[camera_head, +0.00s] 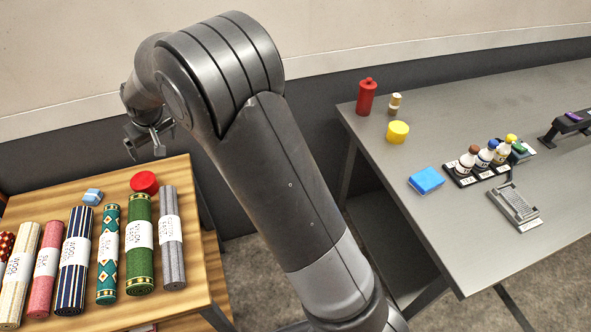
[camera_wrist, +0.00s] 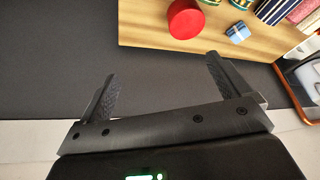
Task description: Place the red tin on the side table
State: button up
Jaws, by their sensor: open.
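A round red tin (camera_head: 144,182) stands on the wooden side table (camera_head: 178,172), near its back right corner behind the rolled rugs. In the wrist view the red tin (camera_wrist: 185,19) is at the top, on the light wooden top (camera_wrist: 145,30). My gripper (camera_head: 148,147) is above and behind the table's back edge, close to the tin but apart from it. In the wrist view my gripper (camera_wrist: 162,75) has its two fingers spread wide with nothing between them.
Several labelled rug rolls (camera_head: 139,245) and a small blue block (camera_head: 93,196) share the wooden table. On the grey table (camera_head: 460,115) at right are a red canister (camera_head: 367,97), a yellow tin (camera_head: 397,132), a blue sponge (camera_head: 426,180) and bottles in a rack (camera_head: 480,165).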

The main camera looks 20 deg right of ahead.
jog(key=s+d+r+m+t, duration=0.1)
jog(key=s+d+r+m, duration=0.1)
jog(key=s+d+r, duration=0.7)
jog(key=s+d+r+m, duration=0.1)
jog(key=s+d+r, duration=0.45)
jog(key=d, duration=0.55)
jog(key=s+d+m+h, duration=0.1)
jog(key=s+d, duration=0.4)
jog(key=s, duration=0.5)
jog(key=s+d+m+h, duration=0.1)
jog(key=s+d, duration=0.5)
jog(key=s, duration=0.5)
jog(key=shift+r+m+t, duration=0.2)
jog(key=shift+m+t, duration=0.1)
jog(key=shift+m, duration=0.1)
